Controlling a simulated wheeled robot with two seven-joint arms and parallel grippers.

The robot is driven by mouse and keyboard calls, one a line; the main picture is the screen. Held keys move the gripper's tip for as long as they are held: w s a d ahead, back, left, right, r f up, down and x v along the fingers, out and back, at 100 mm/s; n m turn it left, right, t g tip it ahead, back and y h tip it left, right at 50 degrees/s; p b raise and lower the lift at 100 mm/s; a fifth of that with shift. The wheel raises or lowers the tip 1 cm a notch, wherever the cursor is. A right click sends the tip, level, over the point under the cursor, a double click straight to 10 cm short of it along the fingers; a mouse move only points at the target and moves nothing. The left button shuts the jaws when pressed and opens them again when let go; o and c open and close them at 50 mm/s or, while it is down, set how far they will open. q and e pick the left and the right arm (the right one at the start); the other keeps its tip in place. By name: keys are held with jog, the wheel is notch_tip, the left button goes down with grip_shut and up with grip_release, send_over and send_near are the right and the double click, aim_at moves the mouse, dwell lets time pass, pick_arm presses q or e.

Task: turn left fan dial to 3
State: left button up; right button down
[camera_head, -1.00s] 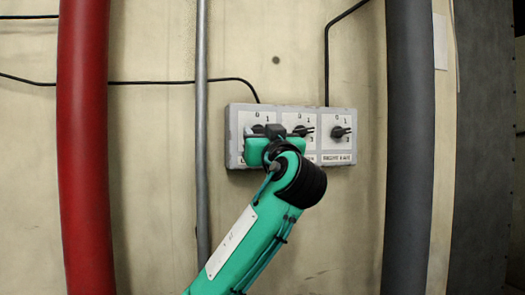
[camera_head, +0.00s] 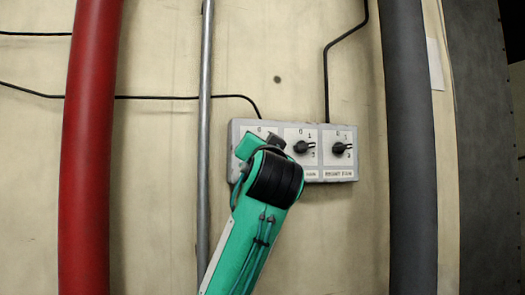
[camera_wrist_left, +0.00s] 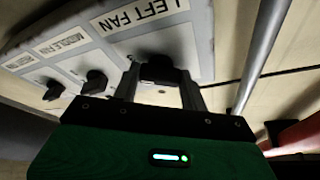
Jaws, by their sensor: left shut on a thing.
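A grey control panel (camera_head: 236,131) with three dials is on the wall. The left fan dial (camera_wrist_left: 158,66) is black and sits under the LEFT FAN label in the left wrist view. My left gripper (camera_wrist_left: 160,85) has its two fingers on either side of this dial and is shut on it. In the head view my left gripper (camera_head: 259,145) is tilted and covers the dial and most of its numbers, so its setting cannot be read. My right gripper is not in view.
The middle dial (camera_head: 304,147) and right fan dial (camera_head: 340,148) are close on the right of the panel. A thin grey pipe (camera_head: 205,70) runs just left of the panel. A red pipe (camera_head: 90,150) and a thick grey pipe (camera_head: 410,150) stand farther out.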

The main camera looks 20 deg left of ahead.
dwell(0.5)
pick_arm(q)
jog(key=o, duration=1)
jog(key=b+v, duration=0.6)
jog(key=v, duration=0.7)
jog(key=shift+s+d+f+b, duration=0.15)
jog(key=shift+s+d+b, duration=0.05)
jog(key=shift+s+b, duration=0.15)
